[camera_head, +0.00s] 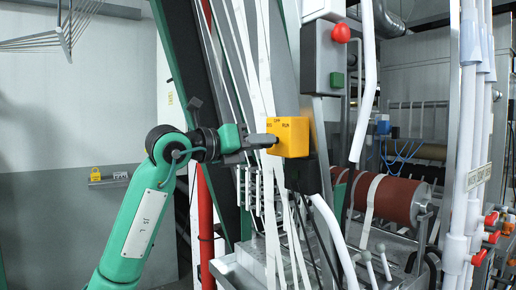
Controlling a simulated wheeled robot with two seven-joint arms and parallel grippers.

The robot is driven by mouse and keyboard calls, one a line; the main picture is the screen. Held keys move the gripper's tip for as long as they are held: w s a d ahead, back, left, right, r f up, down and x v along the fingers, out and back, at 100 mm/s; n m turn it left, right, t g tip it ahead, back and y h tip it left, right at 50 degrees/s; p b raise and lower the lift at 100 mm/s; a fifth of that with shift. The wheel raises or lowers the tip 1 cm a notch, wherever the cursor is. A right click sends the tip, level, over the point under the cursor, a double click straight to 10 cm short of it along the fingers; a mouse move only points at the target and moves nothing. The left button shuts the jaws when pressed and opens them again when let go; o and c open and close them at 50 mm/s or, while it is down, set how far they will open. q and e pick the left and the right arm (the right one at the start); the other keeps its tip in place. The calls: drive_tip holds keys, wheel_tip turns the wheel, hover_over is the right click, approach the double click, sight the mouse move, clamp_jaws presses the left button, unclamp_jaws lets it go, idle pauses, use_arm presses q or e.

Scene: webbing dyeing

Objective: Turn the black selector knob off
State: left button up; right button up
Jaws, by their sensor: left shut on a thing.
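A yellow selector box (291,139) stands in the middle of the head view, with dark lettering on its front; I can read RUN and what looks like OFF at the top edge. My left gripper (268,141) comes in from the left on a green arm and reaches the front of the box. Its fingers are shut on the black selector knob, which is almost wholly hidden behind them. I cannot tell which way the knob points. My right gripper is not in view.
A grey control box (325,68) with a red button (341,33) and a green button (337,80) stands above and right. White webbing strips run down just behind my gripper. A red roller (392,198) and white pipes (467,130) lie to the right. Free room is left of my arm.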

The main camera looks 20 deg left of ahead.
use_arm(q)
drive_tip(key=shift+n+b, duration=0.85)
drive_tip(key=shift+n, duration=1.45)
drive_tip(key=shift+r, duration=0.1)
drive_tip(key=o, duration=1)
drive_tip(key=shift+c, duration=0.2)
drive_tip(key=shift+s+a, duration=0.1)
